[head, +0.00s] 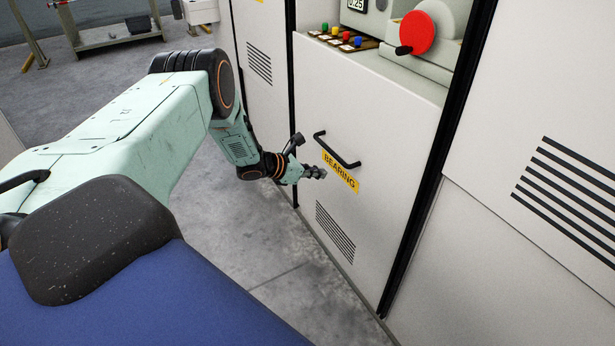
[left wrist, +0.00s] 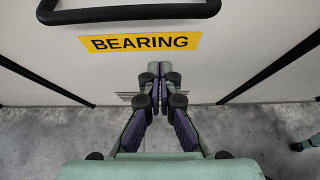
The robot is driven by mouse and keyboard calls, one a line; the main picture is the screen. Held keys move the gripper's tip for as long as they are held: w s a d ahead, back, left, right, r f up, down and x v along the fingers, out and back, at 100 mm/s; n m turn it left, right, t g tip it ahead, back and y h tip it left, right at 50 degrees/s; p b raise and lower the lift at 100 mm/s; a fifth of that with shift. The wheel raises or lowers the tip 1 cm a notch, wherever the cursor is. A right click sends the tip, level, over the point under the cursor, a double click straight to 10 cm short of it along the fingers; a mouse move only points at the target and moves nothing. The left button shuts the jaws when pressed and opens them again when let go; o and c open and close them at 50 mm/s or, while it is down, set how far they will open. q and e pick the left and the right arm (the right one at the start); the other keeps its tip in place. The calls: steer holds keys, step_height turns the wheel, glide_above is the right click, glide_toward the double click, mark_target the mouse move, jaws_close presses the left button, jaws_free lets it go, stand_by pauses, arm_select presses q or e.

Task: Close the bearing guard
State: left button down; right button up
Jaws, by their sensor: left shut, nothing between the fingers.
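The bearing guard (head: 375,110) is a pale panel between two black upright rails, with a black bar handle (head: 337,150) and a yellow BEARING label (head: 340,171). Its top edge lies below an uncovered recess with a red disc (head: 416,33) and coloured buttons. My left gripper (head: 318,172) is shut and empty, in front of the panel near the label's left end. In the left wrist view the closed fingertips (left wrist: 152,70) point at the panel below the label (left wrist: 140,42), and the handle (left wrist: 130,12) is above them. Whether they touch the panel cannot be told. My right gripper is not in view.
A fixed pale panel with black slots (head: 570,190) stands right of the guard. Another vented panel (head: 262,50) is on the left. The grey floor (head: 270,240) below is clear. A metal bench (head: 115,38) stands far back left.

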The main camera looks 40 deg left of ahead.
arm_select(q)
steer(key=w+r, duration=0.1)
steer(key=w+d+r+b, duration=0.1)
steer(key=w, duration=0.1)
steer(key=shift+w+d+r, duration=0.1)
steer(key=shift+w+d, duration=0.05)
stand_by(0.3)
steer(key=shift+r, duration=0.2)
